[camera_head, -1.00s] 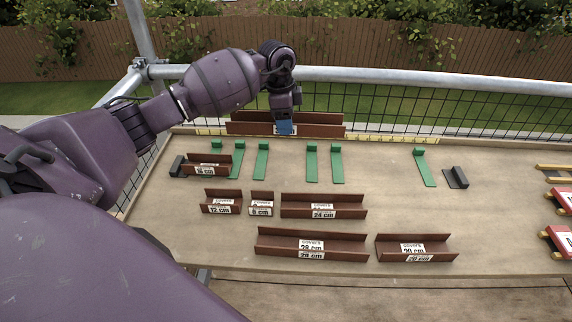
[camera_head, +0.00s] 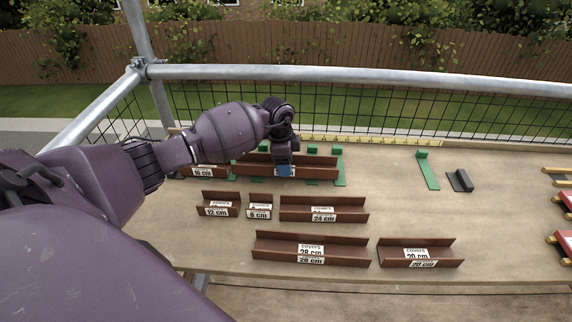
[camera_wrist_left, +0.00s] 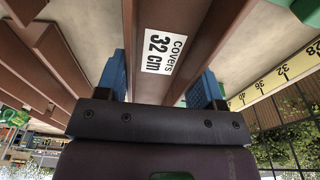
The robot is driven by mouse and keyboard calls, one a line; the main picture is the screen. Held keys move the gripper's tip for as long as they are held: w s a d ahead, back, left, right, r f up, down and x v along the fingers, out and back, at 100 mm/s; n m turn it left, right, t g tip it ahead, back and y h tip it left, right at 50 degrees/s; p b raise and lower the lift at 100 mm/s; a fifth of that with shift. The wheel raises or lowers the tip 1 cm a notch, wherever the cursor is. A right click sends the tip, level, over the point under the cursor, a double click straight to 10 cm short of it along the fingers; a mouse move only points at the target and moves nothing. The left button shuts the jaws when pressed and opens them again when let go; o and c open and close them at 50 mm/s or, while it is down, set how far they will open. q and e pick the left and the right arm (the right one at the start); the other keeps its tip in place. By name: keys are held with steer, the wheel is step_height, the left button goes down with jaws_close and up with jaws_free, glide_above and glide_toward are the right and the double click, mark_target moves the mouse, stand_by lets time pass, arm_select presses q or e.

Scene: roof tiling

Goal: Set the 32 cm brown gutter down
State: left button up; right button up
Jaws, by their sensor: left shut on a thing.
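The 32 cm brown gutter (camera_head: 318,170) lies along the row of green brackets (camera_head: 340,180) at the back of the bench, its left end close to the 16 cm gutter (camera_head: 207,171). My left gripper (camera_head: 285,169) is shut on it near its middle. In the left wrist view the gutter (camera_wrist_left: 190,50), labelled "covers 32 cm", runs between the blue fingertips of the gripper (camera_wrist_left: 160,85). Whether it rests fully on the brackets cannot be told. My right gripper is not in view.
Gutters of 12 cm (camera_head: 218,205), 6 cm (camera_head: 259,207), 24 cm (camera_head: 325,209), 28 cm (camera_head: 310,249) and 20 cm (camera_head: 418,253) lie nearer. A yellow ruler strip (camera_head: 380,140) runs along the back. A green bracket (camera_head: 428,172) and black end piece (camera_head: 460,181) stand right.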

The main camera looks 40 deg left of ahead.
arm_select(q)
steer(key=shift+f, duration=0.45)
steer(key=shift+r, duration=0.1)
steer(key=shift+f, duration=0.35)
steer(key=o, duration=1.1)
steer(key=shift+c, duration=0.2)
step_height(320, 180, up, 13)
steer(key=a+p, duration=0.1)
steer(key=p, duration=0.1)
steer(key=shift+s+f, duration=0.2)
steer(key=shift+s, duration=0.15)
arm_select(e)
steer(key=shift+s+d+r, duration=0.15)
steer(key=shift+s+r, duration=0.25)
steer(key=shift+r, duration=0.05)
